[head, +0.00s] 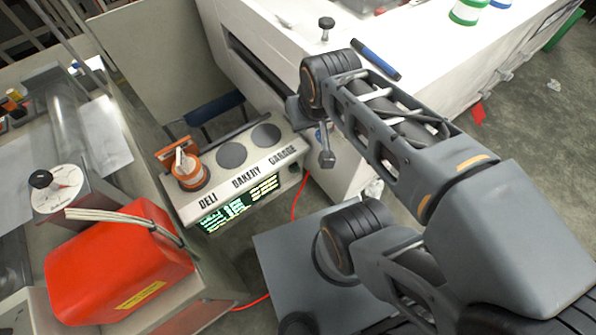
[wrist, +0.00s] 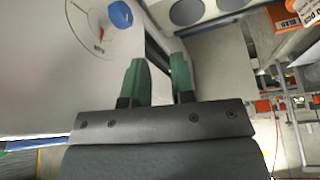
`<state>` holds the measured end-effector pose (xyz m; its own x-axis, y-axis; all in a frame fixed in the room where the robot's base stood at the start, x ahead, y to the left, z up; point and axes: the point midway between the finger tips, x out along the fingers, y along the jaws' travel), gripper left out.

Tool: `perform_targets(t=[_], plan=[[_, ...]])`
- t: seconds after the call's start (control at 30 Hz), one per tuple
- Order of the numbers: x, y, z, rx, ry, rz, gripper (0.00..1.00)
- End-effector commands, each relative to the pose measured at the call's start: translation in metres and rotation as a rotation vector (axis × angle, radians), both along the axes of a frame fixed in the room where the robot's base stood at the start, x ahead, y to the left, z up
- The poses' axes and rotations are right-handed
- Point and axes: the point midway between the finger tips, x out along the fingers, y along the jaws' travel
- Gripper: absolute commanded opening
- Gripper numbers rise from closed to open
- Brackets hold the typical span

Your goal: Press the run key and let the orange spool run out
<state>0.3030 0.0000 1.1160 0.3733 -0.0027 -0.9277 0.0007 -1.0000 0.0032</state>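An orange spool (head: 190,175) with a white top stands on the left round pad of a pale console (head: 235,178) marked DELI, BAKERY, GARAGE in the head view. The two other dark pads are bare. I cannot make out which part is the run key. In the wrist view my gripper (wrist: 160,80) shows two green fingers apart with nothing between them. A white panel with a dial and blue knob (wrist: 120,14) is beyond the fingers at the upper left. In the head view the fingertips cannot be made out.
A red canister (head: 115,265) with pale cables stands at the left, below a black-knobbed dial (head: 58,188). A white cabinet (head: 255,30) with a blue marker (head: 375,58) on top is behind my arm. A red cord (head: 299,198) runs down beside the console.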

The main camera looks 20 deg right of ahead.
Motion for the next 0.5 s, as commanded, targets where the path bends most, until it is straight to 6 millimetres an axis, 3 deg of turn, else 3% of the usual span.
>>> perform_targets(t=[0.23,0.5], plan=[[0.0000,0.0000,0.0000,0.000,0.000,0.000,0.00],[0.0000,0.0000,0.0000,0.000,0.000,0.000,0.00]])
